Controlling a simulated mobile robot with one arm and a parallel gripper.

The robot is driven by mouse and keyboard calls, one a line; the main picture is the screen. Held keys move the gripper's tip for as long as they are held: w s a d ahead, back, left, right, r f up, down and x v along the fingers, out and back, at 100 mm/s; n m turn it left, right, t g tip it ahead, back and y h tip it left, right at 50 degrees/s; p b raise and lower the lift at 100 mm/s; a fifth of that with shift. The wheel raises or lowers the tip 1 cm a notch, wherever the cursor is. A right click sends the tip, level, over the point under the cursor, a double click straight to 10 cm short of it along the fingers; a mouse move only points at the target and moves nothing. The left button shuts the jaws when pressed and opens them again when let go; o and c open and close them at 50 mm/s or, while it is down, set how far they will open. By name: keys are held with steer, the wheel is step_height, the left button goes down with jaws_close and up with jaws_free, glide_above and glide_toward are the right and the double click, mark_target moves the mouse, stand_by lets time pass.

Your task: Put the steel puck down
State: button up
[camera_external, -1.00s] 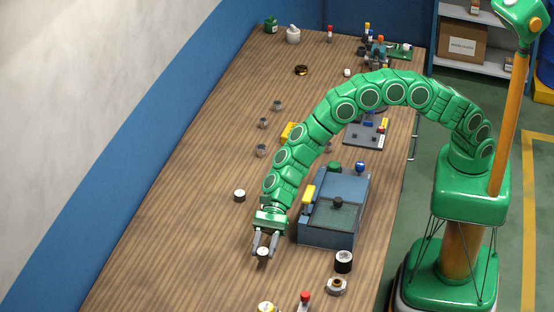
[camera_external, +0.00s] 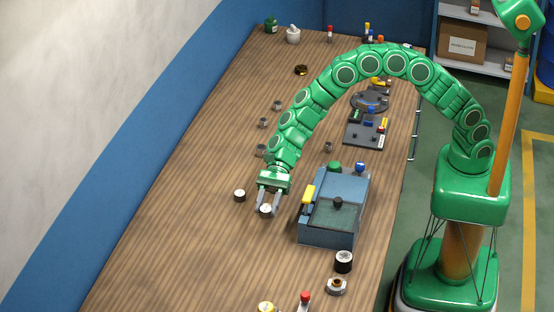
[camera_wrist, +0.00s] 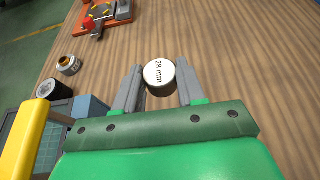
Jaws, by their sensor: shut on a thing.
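My gripper (camera_external: 268,204) is shut on a small round puck with a white top and dark side (camera_external: 265,209). In the wrist view the puck (camera_wrist: 159,74) sits between the two grey fingers of the gripper (camera_wrist: 158,88), and its top reads "28 mm". The wooden bench (camera_external: 190,245) is below it. I cannot tell whether the puck touches the bench. A similar white-topped dark puck (camera_external: 239,195) stands on the bench just left of the gripper.
A blue-grey box (camera_external: 330,238) with a yellow handle (camera_external: 308,196) stands close to the right. A black cylinder (camera_external: 343,261) and a metal nut-like part (camera_external: 337,286) lie nearer the front. Several small grey cups (camera_external: 263,123) stand farther back. The bench at front left is clear.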

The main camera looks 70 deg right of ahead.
steer(key=s+d+r, duration=0.1)
steer(key=s+d, duration=0.2)
steer(key=d, duration=0.6)
steer(key=s+d+r, duration=0.1)
steer(key=s+d, duration=0.2)
steer(key=d, duration=0.7)
steer(key=s+d+r, duration=0.2)
steer(key=s+d, duration=0.2)
steer(key=d, duration=0.5)
steer(key=w+a+f, duration=0.1)
steer(key=w+f, duration=0.1)
steer(key=w, duration=0.2)
steer(key=w+a+f, duration=0.1)
steer(key=w+f, duration=0.2)
steer(key=w+a+f, duration=0.2)
steer(key=w+f, duration=0.1)
steer(key=w, duration=0.1)
steer(key=shift+w+a+f, duration=0.1)
steer(key=shift+w+f, duration=0.1)
steer(key=shift+w, duration=0.1)
steer(key=shift+w+a+f, duration=0.2)
steer(key=shift+w+f, duration=0.2)
steer(key=shift+f, duration=0.1)
steer(key=shift+w+a+f, duration=0.15)
steer(key=shift+w+f, duration=0.2)
steer(key=shift+f, duration=1.65)
steer(key=shift+f, duration=0.1)
steer(key=o, duration=1.2)
